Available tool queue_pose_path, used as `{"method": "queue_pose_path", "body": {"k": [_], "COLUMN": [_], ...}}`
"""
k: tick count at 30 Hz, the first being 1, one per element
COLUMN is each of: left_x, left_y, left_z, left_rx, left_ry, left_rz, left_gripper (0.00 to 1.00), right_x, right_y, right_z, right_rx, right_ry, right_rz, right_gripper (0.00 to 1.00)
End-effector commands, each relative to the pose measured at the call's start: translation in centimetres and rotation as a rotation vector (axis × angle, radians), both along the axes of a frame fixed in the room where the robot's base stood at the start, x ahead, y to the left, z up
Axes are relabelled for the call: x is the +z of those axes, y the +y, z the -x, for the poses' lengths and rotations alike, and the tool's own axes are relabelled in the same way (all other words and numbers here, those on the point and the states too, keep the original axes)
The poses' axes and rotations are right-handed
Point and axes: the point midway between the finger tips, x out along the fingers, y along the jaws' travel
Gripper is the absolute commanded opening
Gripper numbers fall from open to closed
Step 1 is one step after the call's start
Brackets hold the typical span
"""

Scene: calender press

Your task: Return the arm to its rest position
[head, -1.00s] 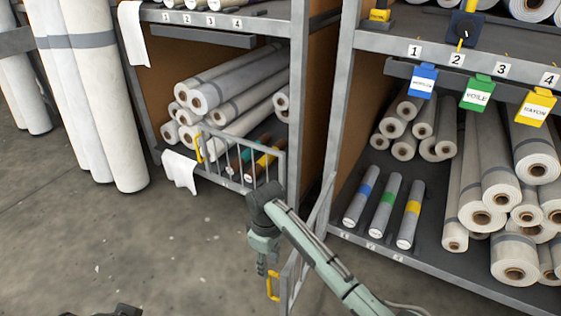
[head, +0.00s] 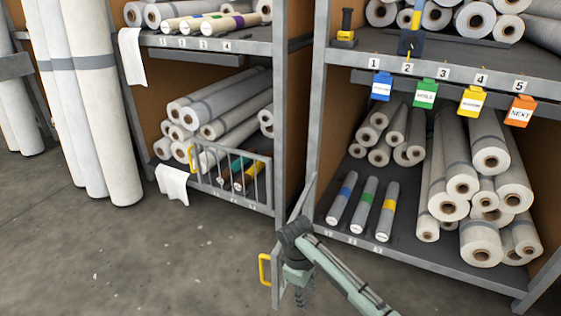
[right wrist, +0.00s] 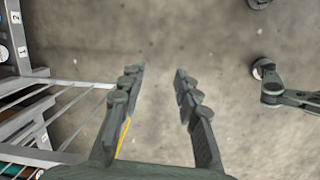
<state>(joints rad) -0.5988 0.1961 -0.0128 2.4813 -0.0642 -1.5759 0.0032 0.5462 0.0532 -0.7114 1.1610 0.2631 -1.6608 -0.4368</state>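My right gripper (head: 303,295) hangs at the lower middle of the head view, in front of the right rack's open gate. In the right wrist view my right gripper (right wrist: 159,75) has its two fingers spread, with only bare floor between them. The gate's yellow handle (head: 265,270) stands just left of the gripper in the head view. A yellow bar (right wrist: 123,138) shows beside the left finger in the right wrist view; I cannot tell whether they touch. My left gripper is not seen in the head view.
The right rack's lower shelf (head: 325,228) holds three banded rolls and several large rolls. A barred gate (head: 235,180) stands at the left rack's lower bay. Tall white rolls (head: 95,100) lean at left. The concrete floor (head: 130,255) is clear at lower left.

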Motion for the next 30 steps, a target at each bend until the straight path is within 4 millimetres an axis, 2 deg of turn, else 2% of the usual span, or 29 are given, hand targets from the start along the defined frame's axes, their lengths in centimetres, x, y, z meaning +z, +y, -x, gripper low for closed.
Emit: {"method": "queue_pose_path", "body": {"k": [1, 5, 6, 9, 12, 15, 23, 25, 30], "left_x": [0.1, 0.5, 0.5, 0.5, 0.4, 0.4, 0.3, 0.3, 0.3], "left_y": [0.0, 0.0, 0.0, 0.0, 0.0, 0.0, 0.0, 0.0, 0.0], "left_z": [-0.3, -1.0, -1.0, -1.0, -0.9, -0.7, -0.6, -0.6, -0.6], "left_rx": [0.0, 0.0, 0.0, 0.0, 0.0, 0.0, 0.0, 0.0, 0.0], "left_ry": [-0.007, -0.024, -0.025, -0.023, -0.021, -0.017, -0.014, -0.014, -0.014], "left_rz": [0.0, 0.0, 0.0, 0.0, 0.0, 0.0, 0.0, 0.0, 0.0], "left_gripper": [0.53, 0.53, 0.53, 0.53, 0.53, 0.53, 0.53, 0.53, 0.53], "right_x": [-0.6, -1.3, -1.3, -1.0, -0.4, 0.2, 2.4, 1.3, 0.3], "right_y": [-3.9, -13.4, -16.4, -22.4, -27.1, -30.9, -39.4, -37.9, -35.0], "right_z": [-0.4, -0.8, -0.8, -0.6, -0.2, 0.2, 1.4, 2.5, 5.1], "right_rx": [-0.029, -0.096, -0.117, -0.16, -0.194, -0.222, -0.285, -0.276, -0.285], "right_ry": [0.001, 0.001, 0.001, 0.0, 0.001, 0.001, 0.0, -0.015, -0.08], "right_rz": [0.047, 0.16, 0.194, 0.265, 0.321, 0.367, 0.471, 0.446, 0.383], "right_gripper": [0.33, 0.33, 0.33, 0.33, 0.33, 0.33, 0.33, 0.33, 0.33]}}
